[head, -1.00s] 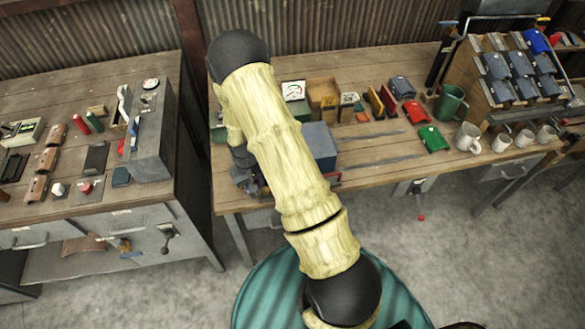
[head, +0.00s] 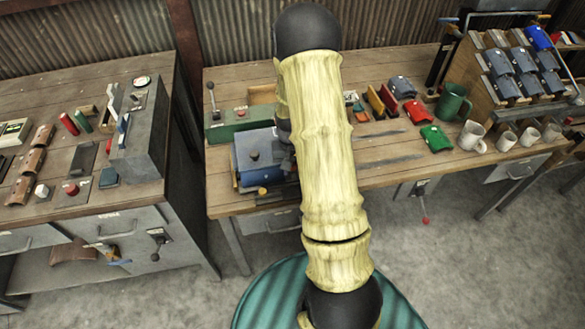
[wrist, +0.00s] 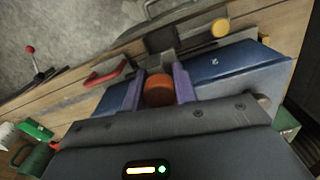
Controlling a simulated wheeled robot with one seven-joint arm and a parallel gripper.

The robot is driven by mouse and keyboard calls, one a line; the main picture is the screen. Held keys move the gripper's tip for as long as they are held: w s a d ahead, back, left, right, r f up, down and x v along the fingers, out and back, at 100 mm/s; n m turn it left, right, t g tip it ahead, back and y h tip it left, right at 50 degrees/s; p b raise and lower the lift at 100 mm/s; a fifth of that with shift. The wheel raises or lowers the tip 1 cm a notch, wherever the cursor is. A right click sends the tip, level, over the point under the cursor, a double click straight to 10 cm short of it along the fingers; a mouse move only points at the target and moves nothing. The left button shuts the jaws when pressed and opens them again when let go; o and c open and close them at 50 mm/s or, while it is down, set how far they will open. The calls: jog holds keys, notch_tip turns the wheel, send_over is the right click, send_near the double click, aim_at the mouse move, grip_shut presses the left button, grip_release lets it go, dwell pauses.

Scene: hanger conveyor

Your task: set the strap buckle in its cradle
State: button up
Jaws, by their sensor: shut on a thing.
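My gripper's purple fingers (wrist: 158,91) are shut on an orange-brown rounded piece (wrist: 158,90) in the wrist view. Only its rounded top shows, so I cannot tell whether it is the strap buckle. The fingers are over or beside a blue surface (wrist: 230,75) on the wooden bench; contact is unclear. In the head view my arm hides the gripper and the held piece. A blue box with a dark knob (head: 250,148) stands just left of my arm. I cannot make out the cradle for certain.
A green base (head: 226,132) with a lever stands behind the blue box. A green mug (head: 454,102), smaller cups and a rack of blue pieces (head: 480,95) are at the right. A grey machine (head: 140,150) is on the left bench. Part of the front bench right of my arm is bare.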

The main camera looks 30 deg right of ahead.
jog(key=shift+f, duration=0.1)
notch_tip(320, 180, down, 6)
jog(key=b, duration=0.5)
jog(key=shift+f, duration=0.15)
jog(key=shift+f+b, duration=0.4)
jog(key=shift+f, duration=0.15)
jog(key=shift+a+f, duration=0.1)
jog(key=shift+f, duration=0.45)
dwell(1.1)
jog(key=shift+s+a+f+b, duration=0.1)
jog(key=shift+s+f+b, duration=0.2)
jog(key=shift+f+b, duration=0.3)
jog(key=o, duration=1.1)
jog(key=r+p, duration=0.2)
jog(key=r, duration=0.1)
jog(key=r+p, duration=0.2)
jog(key=r, duration=0.1)
jog(key=r+p, duration=0.2)
jog(key=shift+w+r+p, duration=0.35)
jog(key=shift+r, duration=0.05)
